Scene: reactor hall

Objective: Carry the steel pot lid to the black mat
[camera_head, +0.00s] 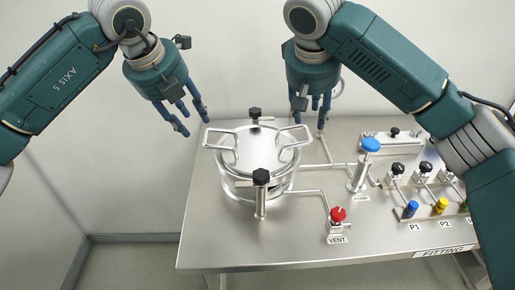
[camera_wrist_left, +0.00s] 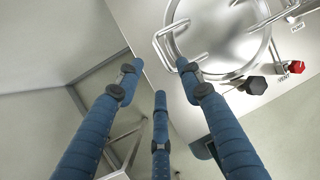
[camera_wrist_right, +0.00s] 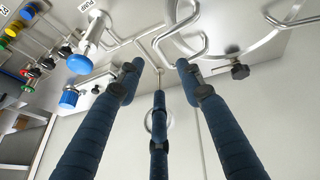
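The round steel pot lid (camera_head: 252,152) sits on a steel pot (camera_head: 238,186) on the steel bench, with a bent-rod handle at its left and right sides. My left gripper (camera_head: 196,126) hangs up and left of the left handle, with its fingers spread and empty; the lid (camera_wrist_left: 222,38) lies beyond the fingertips in the left wrist view. My right gripper (camera_head: 310,108) is above and behind the right handle, also spread and empty; that handle (camera_wrist_right: 190,48) shows just past its fingertips. I see no black mat in any view.
Black-knobbed posts stand behind (camera_head: 255,113) and in front (camera_head: 261,178) of the lid. Right of the pot are a red VENT knob (camera_head: 338,214), a blue-topped pump (camera_head: 370,145), pipes and several valves. The bench's front left corner is bare.

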